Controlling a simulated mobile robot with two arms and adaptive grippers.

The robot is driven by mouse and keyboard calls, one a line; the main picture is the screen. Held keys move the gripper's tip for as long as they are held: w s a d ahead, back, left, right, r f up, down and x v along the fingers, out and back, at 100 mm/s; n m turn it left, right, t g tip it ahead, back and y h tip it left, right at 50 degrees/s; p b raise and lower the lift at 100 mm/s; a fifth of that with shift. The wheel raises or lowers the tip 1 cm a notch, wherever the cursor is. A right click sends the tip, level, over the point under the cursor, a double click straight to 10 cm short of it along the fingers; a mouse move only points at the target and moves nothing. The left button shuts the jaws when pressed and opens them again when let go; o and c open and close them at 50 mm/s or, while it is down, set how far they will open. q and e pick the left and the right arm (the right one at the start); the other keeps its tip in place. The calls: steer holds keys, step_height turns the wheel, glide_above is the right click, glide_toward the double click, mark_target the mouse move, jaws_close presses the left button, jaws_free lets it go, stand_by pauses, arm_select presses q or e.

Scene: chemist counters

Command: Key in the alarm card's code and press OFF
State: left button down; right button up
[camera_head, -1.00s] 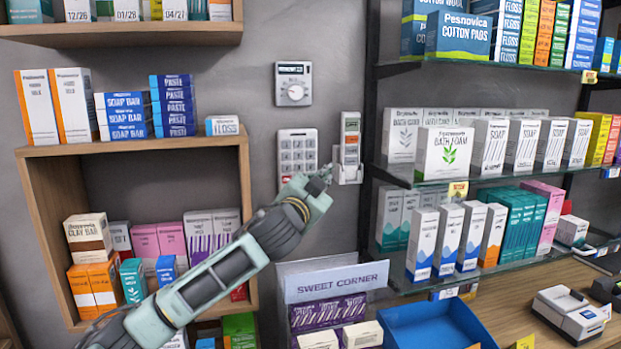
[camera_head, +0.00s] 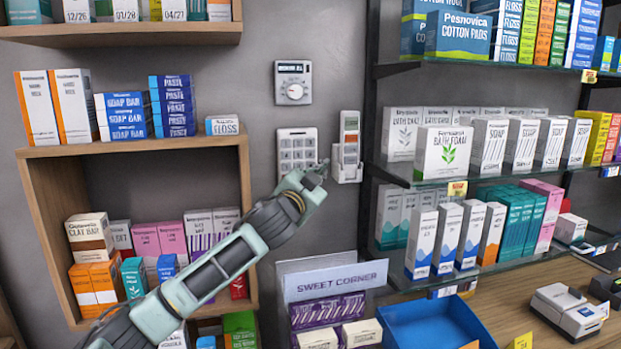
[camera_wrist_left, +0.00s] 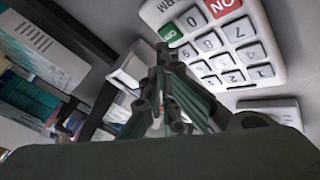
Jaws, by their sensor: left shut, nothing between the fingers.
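The alarm keypad (camera_head: 297,148) is a white wall panel with several grey keys. In the left wrist view its face (camera_wrist_left: 262,60) fills the upper right, with number keys, a red ON key (camera_wrist_left: 222,7) and a green key (camera_wrist_left: 172,34). My left gripper (camera_head: 320,168) is shut and empty at the keypad's lower right edge. In the left wrist view its closed fingertips (camera_wrist_left: 165,50) appear just below the green key; I cannot tell whether they touch the panel. I cannot make out an alarm card. My right gripper is not in view.
A handset in a white holder (camera_head: 348,172) is mounted close right of the keypad. A dial unit (camera_head: 293,83) is above it. A wooden shelf (camera_head: 130,143) with boxes is left, glass shelves right. A Sweet Corner display (camera_head: 335,285) and blue tray (camera_head: 430,322) are below.

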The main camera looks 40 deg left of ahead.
arm_select(q)
steer(key=shift+w+a, duration=0.1)
steer(key=shift+a, duration=0.05)
stand_by(0.8)
steer(key=shift+w+a, duration=0.2)
steer(key=shift+w+a+p, duration=0.2)
steer(key=shift+a+p, duration=0.05)
steer(key=shift+p, duration=0.15)
stand_by(0.5)
stand_by(0.4)
steer(key=shift+s+d, duration=0.5)
steer(key=shift+d, duration=0.1)
steer(key=s+d+b, duration=0.1)
steer(key=s+d, duration=0.2)
steer(key=shift+s+d, duration=0.1)
steer(key=shift+d, duration=0.3)
